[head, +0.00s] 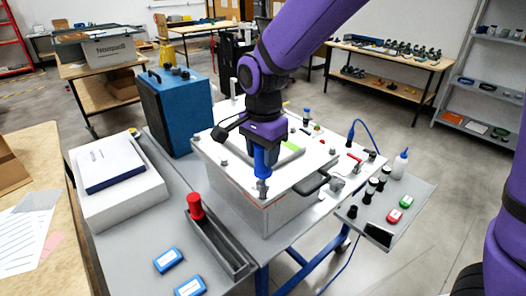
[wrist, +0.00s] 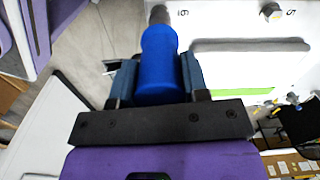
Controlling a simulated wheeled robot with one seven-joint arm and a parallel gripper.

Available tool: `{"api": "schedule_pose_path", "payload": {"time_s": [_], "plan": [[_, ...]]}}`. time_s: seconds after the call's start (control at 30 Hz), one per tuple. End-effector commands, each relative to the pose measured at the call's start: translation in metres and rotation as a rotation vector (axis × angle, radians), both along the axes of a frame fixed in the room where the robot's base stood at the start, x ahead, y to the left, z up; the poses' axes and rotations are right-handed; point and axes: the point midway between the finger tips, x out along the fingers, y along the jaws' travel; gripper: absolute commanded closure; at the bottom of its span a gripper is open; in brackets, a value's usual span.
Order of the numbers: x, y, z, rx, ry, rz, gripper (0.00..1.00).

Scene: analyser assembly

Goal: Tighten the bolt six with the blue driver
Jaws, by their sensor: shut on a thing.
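My gripper (head: 262,146) is shut on the blue driver (head: 262,163) above the near corner of the white analyser lid (head: 215,152). The driver points down, its lower end at a grey bolt or fitting at that corner. In the wrist view the blue driver (wrist: 160,65) sits between both fingers of my gripper (wrist: 158,80). Its grey tip end (wrist: 160,15) is beside a printed mark that looks like a 6, seen upside down. Whether the tip is seated on bolt six cannot be told. Another bolt (wrist: 271,11) is by a mark like a 5.
A red driver (head: 195,207) stands in a grey tray (head: 222,247) at the front. A blue unit (head: 177,110) stands behind left, a white box (head: 117,187) at left. A side shelf (head: 415,205) at right holds a bottle (head: 400,164) and small parts.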

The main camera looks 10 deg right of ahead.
Motion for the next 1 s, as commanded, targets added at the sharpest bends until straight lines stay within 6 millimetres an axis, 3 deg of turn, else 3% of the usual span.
{"api": "schedule_pose_path", "payload": {"time_s": [1.0], "plan": [[0.000, 0.000, -0.013, 0.000, 0.000, 0.000, 1.00]]}}
